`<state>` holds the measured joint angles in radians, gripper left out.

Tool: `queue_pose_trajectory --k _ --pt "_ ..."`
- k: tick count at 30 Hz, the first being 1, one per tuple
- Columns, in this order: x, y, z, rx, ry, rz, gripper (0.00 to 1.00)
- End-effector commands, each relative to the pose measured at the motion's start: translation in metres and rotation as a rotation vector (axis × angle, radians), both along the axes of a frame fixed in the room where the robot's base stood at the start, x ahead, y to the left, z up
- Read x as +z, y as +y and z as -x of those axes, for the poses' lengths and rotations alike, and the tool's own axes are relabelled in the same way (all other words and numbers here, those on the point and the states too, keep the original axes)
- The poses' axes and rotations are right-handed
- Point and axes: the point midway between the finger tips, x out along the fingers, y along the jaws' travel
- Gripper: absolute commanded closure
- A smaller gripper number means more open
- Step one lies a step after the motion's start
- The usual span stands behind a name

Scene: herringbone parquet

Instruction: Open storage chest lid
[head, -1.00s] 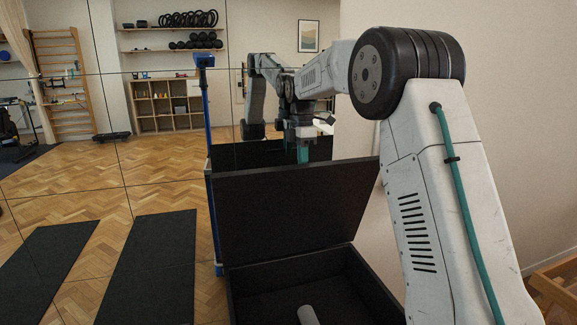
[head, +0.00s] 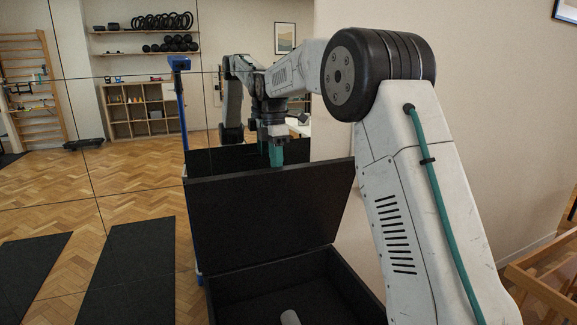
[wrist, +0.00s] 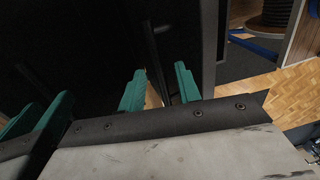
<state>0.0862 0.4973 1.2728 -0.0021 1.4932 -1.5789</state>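The black storage chest (head: 347,283) stands low in the head view, beside my arm. Its lid (head: 270,215) is raised steeply from the far side, and the inside of the box shows. My gripper (head: 277,155), with teal fingers, is at the top edge of the lid. In the wrist view the two fingers of my gripper (wrist: 160,88) stand apart, with a dark strip and a small gap showing between them. I cannot tell whether they touch the lid. A pale roll-shaped object (head: 290,317) lies in the chest, cut off by the frame.
A mirror wall behind the chest reflects my arm, a blue post and the room. Dark mats (head: 130,270) show on the parquet at left. A wooden frame (head: 545,275) stands at the right edge. A plain wall is close at right.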

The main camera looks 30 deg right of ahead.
Motion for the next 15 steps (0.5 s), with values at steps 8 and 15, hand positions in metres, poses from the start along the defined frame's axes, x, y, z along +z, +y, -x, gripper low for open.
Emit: queue_pose_trajectory --k 8,15 --pt "0.026 0.002 0.019 0.0 -0.002 0.001 0.67" --pt "0.029 0.006 0.062 0.0 -0.002 0.001 0.67"
